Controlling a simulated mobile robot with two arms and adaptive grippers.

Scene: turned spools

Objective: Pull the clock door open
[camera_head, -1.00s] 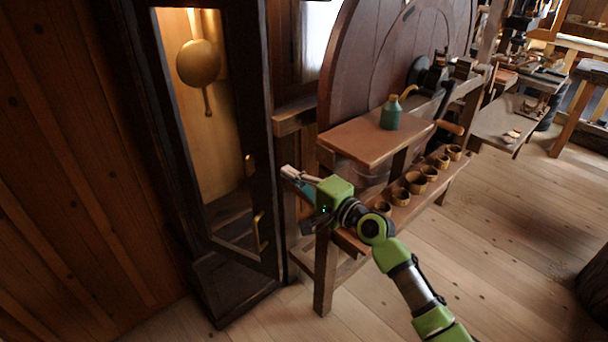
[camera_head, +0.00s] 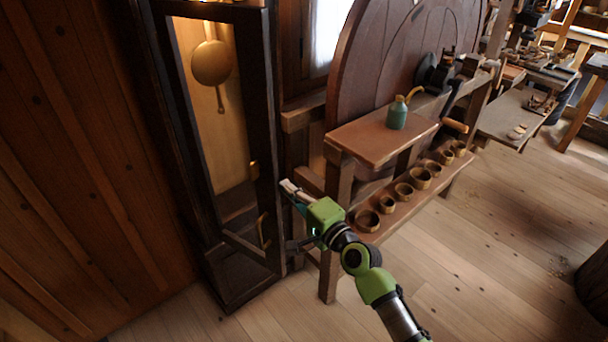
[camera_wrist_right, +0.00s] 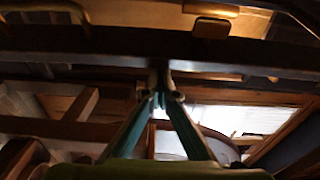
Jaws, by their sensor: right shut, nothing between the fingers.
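The tall dark clock stands at the left in the head view. Its door (camera_head: 270,130) has a dark wooden frame, with a brass pendulum (camera_head: 212,62) showing behind it. A slim brass handle (camera_head: 262,230) is low on the door's right side. I cannot tell whether the door is fully closed. My right gripper (camera_head: 286,187) is shut and empty, just right of the door frame and above the handle in the picture. In the right wrist view its fingertips (camera_wrist_right: 160,84) meet below a dark wooden bar, with brass pieces (camera_wrist_right: 211,27) beyond. My left gripper is out of view.
A wooden bench (camera_head: 380,140) with a green oil can (camera_head: 397,113) stands close to the right of the clock. Its lower shelf holds several small wooden cups (camera_head: 404,191). Open plank floor (camera_head: 480,260) lies in front.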

